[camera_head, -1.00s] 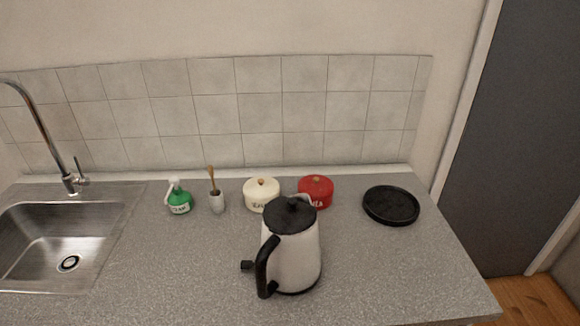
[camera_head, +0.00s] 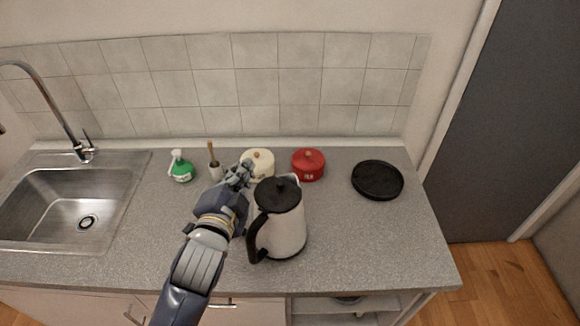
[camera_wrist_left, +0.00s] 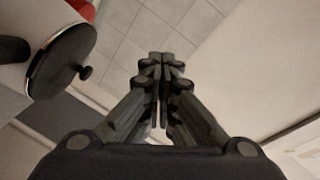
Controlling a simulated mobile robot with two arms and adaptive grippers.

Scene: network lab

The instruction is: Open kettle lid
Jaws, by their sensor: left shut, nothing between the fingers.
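The white kettle (camera_head: 287,232) stands upright on the grey counter, with its black handle toward the front left. Its black lid (camera_head: 277,195) is down on top. The lid (camera_wrist_left: 62,58) with its small knob also shows at the upper left of the left wrist view. My left gripper (camera_head: 243,170) is shut and empty, just left of and behind the kettle, apart from the lid. In the wrist view its fingers (camera_wrist_left: 163,62) are together. My right gripper is not in view.
Behind stand a cream pot (camera_head: 263,158), partly hidden by my gripper, and a red pot (camera_head: 308,165). A black round tray (camera_head: 377,180) lies at right. A green bottle (camera_head: 181,167), a brush holder (camera_head: 215,171) and the sink (camera_head: 70,205) are at left.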

